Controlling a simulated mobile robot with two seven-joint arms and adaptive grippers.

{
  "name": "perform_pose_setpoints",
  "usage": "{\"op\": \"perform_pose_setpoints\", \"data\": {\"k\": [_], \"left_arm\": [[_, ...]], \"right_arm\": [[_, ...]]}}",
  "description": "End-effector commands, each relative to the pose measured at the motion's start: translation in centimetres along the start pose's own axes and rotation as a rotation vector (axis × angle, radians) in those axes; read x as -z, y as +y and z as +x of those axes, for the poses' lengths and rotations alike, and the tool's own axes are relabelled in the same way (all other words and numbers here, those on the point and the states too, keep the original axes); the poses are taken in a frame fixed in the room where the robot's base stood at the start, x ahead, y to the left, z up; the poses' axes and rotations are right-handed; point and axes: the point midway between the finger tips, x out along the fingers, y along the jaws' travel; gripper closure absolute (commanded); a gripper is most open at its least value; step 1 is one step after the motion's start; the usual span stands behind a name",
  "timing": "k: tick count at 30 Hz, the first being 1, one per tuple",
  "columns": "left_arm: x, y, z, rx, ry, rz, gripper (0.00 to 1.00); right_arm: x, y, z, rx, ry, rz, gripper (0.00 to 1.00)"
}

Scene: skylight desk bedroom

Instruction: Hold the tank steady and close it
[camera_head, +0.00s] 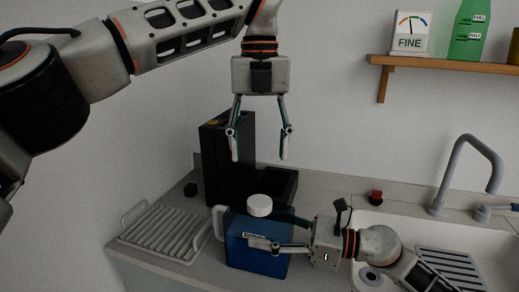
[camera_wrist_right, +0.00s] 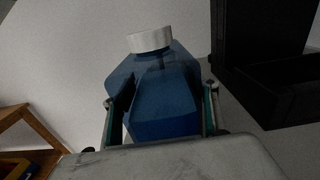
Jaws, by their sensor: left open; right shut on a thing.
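A blue tank (camera_head: 252,247) with a pale handle on its left side stands on the counter. A white round cap (camera_head: 259,205) sits at its top; in the right wrist view the cap (camera_wrist_right: 150,40) looks slightly tilted on the blue tank (camera_wrist_right: 160,98). I cannot tell whether it is screwed tight. My right gripper (camera_head: 276,232) is shut on the tank from the right, with a finger along each side in the wrist view. My left gripper (camera_head: 260,158) is open and empty, pointing down above the cap and apart from it.
A black coffee-machine-like box (camera_head: 228,160) stands close behind the tank. A ribbed drying rack (camera_head: 165,232) lies to the left. A sink with a grey faucet (camera_head: 466,175) is at the right. A wooden shelf (camera_head: 440,64) holds a gauge and a green bottle.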

Motion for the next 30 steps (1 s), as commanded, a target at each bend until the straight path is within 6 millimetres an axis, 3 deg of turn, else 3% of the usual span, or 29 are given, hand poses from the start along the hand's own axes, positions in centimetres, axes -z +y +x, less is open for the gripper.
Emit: {"op": "perform_pose_setpoints", "data": {"k": [1, 3, 16, 30], "left_arm": [[0.0, 0.0, 0.0, 0.000, 0.000, 0.000, 0.43], [0.0, 0.0, 0.0, 0.000, 0.000, 0.000, 0.43], [0.0, 0.0, 0.0, 0.000, 0.000, 0.000, 0.43], [0.0, 0.0, 0.0, 0.000, 0.000, 0.000, 0.43]], "right_arm": [[0.0, 0.0, 0.0, 0.000, 0.000, 0.000, 0.34], [0.0, 0.0, 0.0, 0.000, 0.000, 0.000, 0.22], [0.1, -0.1, -0.7, 0.002, 0.001, 0.001, 0.22], [0.1, 0.0, -9.3, 0.002, 0.003, 0.001, 0.22]]}}
